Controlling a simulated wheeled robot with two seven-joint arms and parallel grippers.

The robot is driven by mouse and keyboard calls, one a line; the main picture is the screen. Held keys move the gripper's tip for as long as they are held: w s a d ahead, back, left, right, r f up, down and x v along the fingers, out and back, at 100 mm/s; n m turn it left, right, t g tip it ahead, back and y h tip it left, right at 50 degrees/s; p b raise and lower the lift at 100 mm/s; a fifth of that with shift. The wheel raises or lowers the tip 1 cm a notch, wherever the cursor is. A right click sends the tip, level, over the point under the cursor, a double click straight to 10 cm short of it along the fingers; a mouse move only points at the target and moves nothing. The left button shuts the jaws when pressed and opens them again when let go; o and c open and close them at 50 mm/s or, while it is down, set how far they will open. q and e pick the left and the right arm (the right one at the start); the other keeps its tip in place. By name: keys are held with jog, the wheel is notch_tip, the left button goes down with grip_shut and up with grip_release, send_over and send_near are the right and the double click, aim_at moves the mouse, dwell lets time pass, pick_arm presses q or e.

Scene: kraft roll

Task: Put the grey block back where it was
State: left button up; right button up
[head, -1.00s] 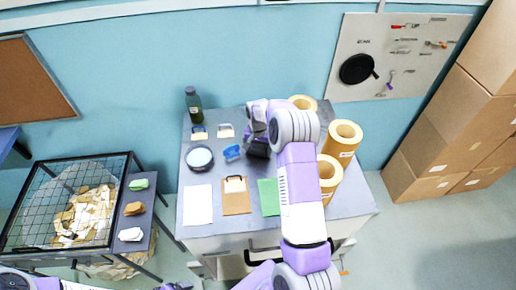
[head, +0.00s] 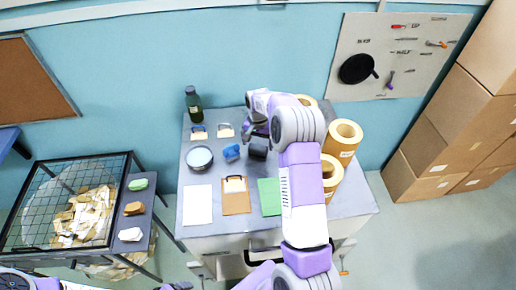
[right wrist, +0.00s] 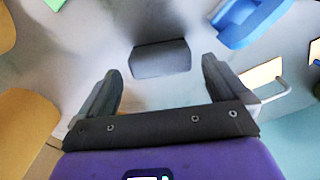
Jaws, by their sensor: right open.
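The grey block (head: 258,149) is dark and sits on the grey table top (head: 190,230), between the blue object and the kraft rolls. In the right wrist view the block (right wrist: 160,58) lies beyond and between my fingertips, apart from both. My right gripper (head: 258,132) is open and empty, just behind the block in the head view; its two fingers (right wrist: 160,78) show spread in the right wrist view. My left gripper is not visible; only purple parts of mine show at the lower left edge.
A blue object (head: 231,152) stands close left of the block, with a round dish (head: 199,158) beyond it. Kraft rolls (head: 343,140) stand at the right. A green sheet (head: 269,197) and brown clipboard (head: 236,195) lie in front. A dark bottle (head: 193,104) stands at the back left.

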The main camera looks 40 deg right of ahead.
aim_at(258, 147)
notch_tip(258, 147, up, 8)
jog(key=shift+f, duration=0.1)
dwell(0.4)
